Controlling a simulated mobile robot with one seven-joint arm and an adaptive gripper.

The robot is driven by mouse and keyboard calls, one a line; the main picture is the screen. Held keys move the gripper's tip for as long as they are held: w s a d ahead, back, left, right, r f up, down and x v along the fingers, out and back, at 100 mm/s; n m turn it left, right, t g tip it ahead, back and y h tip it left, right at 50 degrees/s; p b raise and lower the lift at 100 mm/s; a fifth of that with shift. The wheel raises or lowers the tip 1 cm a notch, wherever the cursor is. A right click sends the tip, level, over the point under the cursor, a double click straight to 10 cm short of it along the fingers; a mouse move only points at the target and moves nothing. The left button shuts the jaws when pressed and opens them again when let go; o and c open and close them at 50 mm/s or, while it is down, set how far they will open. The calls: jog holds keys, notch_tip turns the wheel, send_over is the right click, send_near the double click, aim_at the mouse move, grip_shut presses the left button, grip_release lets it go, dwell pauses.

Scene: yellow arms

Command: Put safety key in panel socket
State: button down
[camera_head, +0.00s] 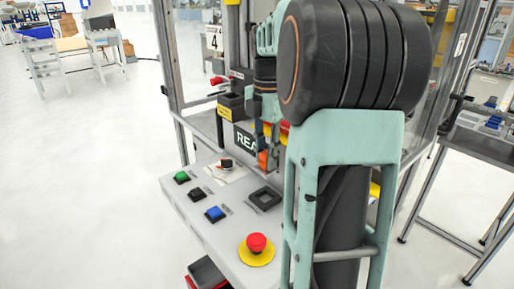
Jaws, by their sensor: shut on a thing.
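My gripper (271,150) is above the grey control panel (217,228), fingers pointing down. An orange-red piece (263,159) shows at its fingertips; it looks like the safety key, held by the gripper. Its shape is mostly hidden by the fingers and arm. A black square socket (264,198) lies on the panel, below the gripper in the picture. The orange piece appears apart from the socket, but the height between them is hard to judge.
Green (182,176), black (196,194) and blue (214,213) buttons line the panel's left side. A red emergency stop (257,243) stands near its front. A black rotary switch (227,163) and a black box (230,105) are behind. My arm hides the panel's right side.

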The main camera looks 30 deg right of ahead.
aim_at(266, 174)
jog(key=shift+f+b, duration=2.75)
jog(key=shift+f, duration=0.1)
jog(key=shift+f+b, duration=0.75)
jog(key=shift+f, duration=0.55)
jog(key=c, duration=1.6)
grip_release()
notch_tip(266, 174, up, 12)
